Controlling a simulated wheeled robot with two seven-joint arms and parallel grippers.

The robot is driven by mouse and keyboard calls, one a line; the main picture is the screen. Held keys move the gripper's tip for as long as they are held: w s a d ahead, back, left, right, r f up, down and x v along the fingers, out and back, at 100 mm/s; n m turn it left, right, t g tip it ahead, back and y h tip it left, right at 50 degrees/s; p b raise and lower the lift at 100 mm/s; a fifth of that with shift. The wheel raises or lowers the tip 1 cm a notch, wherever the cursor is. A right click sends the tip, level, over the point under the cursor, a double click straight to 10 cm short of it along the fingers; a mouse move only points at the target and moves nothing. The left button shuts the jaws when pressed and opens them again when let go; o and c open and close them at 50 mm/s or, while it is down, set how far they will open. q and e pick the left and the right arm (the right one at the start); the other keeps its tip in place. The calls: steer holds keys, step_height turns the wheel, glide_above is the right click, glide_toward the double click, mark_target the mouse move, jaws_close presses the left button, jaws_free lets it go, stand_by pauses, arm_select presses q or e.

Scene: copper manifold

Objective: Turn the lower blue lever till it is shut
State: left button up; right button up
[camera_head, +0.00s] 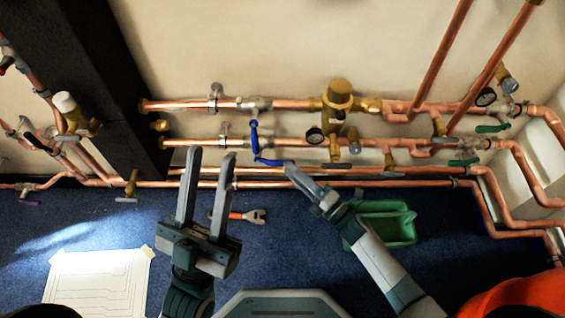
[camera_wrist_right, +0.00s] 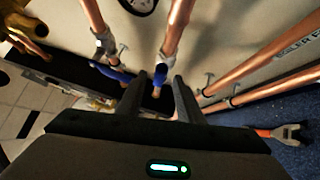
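The lower blue lever (camera_head: 272,162) lies nearly along the lower copper pipe in the head view, its right end by my right gripper (camera_head: 292,168). In the right wrist view, blue (camera_wrist_right: 158,80) shows between the tips of my right gripper (camera_wrist_right: 161,80), whose fingers stand apart; I cannot tell whether they touch it. The upper blue lever (camera_head: 254,137) hangs down from the pipe above and also shows in the wrist view (camera_wrist_right: 115,73), left of the fingers. My left gripper (camera_head: 208,160) is open and empty, left of both levers.
Brass valve body (camera_head: 339,97) with gauges stands right of the levers. Copper pipes run along the wall. A green bin (camera_head: 389,222) and an orange-handled wrench (camera_head: 246,216) are on the blue carpet. A dark column (camera_head: 95,80) rises at left. A paper sheet (camera_head: 98,282) lies front left.

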mark_target(283, 161)
steer(key=shift+x, duration=2.35)
steer(key=shift+c, duration=0.6)
jaws_close()
